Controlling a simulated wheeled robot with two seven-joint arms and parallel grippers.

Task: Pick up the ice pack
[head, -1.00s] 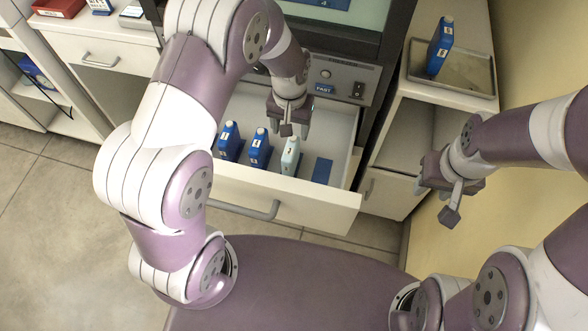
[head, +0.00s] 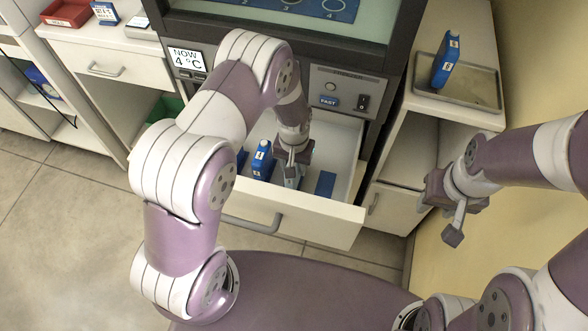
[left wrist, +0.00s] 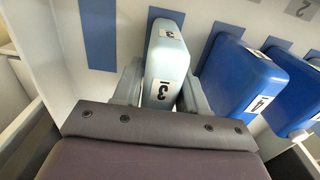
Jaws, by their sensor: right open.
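A pale blue pack labelled 3 (left wrist: 164,72) stands upright in the open drawer (head: 330,218). My left gripper (left wrist: 163,92) is down in the drawer with one finger on each side of this pack. The fingers look close to its sides, but I cannot tell whether they press on it. In the head view the left gripper (head: 293,170) mostly hides the pack. Beside it stand blue packs, one labelled 4 (left wrist: 242,80); one also shows in the head view (head: 263,160). My right gripper (head: 440,212) is open and empty, right of the drawer.
Another blue pack (head: 445,62) stands on a metal tray (head: 480,92) on the right cabinet. A flat blue rectangle (head: 325,183) marks bare drawer floor right of my left gripper. A red bin (head: 66,12) sits far left.

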